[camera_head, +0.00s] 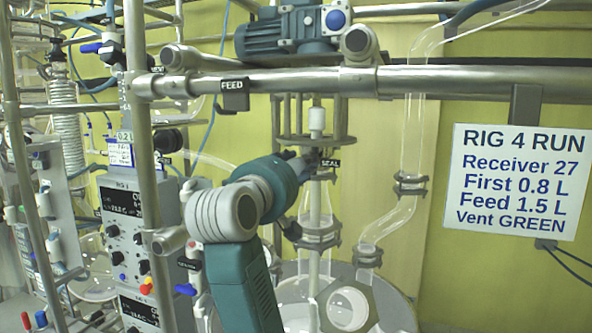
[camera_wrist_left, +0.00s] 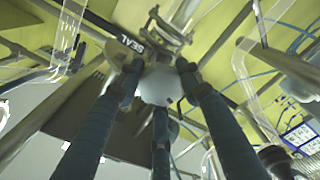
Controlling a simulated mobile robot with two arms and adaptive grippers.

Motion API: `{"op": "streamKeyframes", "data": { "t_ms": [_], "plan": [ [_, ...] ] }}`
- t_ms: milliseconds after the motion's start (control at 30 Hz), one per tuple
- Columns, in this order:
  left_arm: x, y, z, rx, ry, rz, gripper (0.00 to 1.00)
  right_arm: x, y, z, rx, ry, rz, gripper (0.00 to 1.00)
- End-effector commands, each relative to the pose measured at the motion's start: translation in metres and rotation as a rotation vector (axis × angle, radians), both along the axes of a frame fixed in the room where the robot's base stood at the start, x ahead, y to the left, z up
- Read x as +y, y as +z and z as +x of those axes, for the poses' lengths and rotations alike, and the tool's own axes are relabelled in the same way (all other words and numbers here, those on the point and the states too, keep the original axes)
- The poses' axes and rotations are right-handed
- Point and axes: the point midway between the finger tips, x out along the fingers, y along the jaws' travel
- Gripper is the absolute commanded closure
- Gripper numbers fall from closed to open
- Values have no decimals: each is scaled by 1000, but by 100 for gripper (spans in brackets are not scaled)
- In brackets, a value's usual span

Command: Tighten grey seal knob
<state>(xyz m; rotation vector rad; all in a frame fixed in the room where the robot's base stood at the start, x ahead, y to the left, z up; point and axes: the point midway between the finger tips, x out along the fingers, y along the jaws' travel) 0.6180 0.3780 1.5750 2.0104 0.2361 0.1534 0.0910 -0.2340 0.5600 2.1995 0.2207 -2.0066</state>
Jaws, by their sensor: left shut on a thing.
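The grey seal knob (camera_wrist_left: 158,86) is a pale rounded knob in the middle of the left wrist view. A black SEAL tag (camera_wrist_left: 132,44) sits right beside it; the tag also shows in the head view (camera_head: 330,163). My left gripper (camera_head: 303,166) reaches the seal fitting from the left, and its dark fingers close around the knob from several sides. In the head view my gripper hides the knob, so its turn cannot be read. My right gripper is in neither view.
A glass column with metal clamps (camera_head: 319,232) stands below the seal, above a round glass vessel (camera_head: 290,296). A blue motor (camera_head: 290,34) and a steel rail (camera_head: 440,80) run above. A control panel (camera_head: 130,230) stands at left, a sign (camera_head: 518,182) at right.

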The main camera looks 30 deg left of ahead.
Motion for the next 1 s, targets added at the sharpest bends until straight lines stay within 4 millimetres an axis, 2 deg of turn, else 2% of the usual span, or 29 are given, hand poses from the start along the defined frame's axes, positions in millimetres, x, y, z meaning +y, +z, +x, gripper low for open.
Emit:
{"op": "streamKeyframes", "data": {
  "t_ms": [1000],
  "plan": [
    [1,-8,1,243,-5,941,90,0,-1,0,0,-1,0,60]
  ]
}}
